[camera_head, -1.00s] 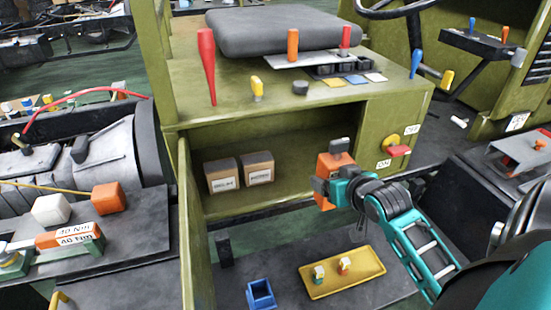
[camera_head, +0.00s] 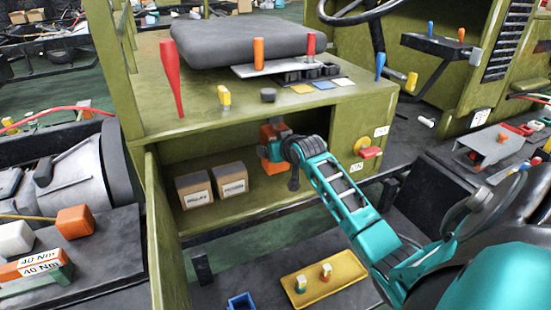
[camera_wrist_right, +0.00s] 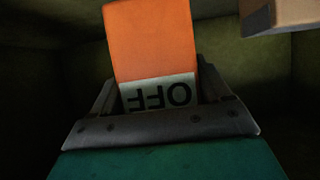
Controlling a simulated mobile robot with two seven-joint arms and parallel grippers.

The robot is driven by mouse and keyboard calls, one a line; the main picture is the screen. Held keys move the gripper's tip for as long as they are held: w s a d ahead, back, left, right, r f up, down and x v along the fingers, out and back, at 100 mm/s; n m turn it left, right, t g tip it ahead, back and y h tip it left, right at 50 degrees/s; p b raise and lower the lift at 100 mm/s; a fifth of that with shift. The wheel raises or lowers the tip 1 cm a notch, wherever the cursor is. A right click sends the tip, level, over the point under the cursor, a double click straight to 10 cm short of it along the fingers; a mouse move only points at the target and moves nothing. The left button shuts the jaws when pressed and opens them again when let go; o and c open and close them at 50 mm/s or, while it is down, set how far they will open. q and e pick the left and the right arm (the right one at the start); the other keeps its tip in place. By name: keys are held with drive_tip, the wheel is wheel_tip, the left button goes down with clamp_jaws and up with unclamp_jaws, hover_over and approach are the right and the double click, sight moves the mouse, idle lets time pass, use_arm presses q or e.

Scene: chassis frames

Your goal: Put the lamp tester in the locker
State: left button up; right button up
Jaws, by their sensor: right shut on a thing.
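The lamp tester, an orange block with a white "OFF" label, stands between the jaws of my right gripper (camera_wrist_right: 168,112) in the right wrist view; its orange face (camera_wrist_right: 150,40) fills the upper middle. In the head view the orange tester (camera_head: 269,133) is partly covered by my right gripper (camera_head: 275,151), which is shut on it. They are at the opening of the olive-green locker (camera_head: 215,232) under the seat, right of the two boxes inside. How deep the tester is cannot be told exactly. The locker door (camera_head: 168,235) stands open at the left. My left gripper is out of view.
Two cardboard boxes (camera_head: 195,189) (camera_head: 231,179) stand in the locker's left part; a box corner (camera_wrist_right: 280,14) shows at the wrist view's upper right. A red-and-yellow switch (camera_head: 368,148) sits right of the opening. A yellow tray (camera_head: 322,279) lies below.

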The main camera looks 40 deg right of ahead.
drive_tip(key=shift+f, duration=1.55)
drive_tip(key=shift+f, duration=0.15)
drive_tip(key=o, duration=1.4)
drive_tip(key=shift+c, duration=0.2)
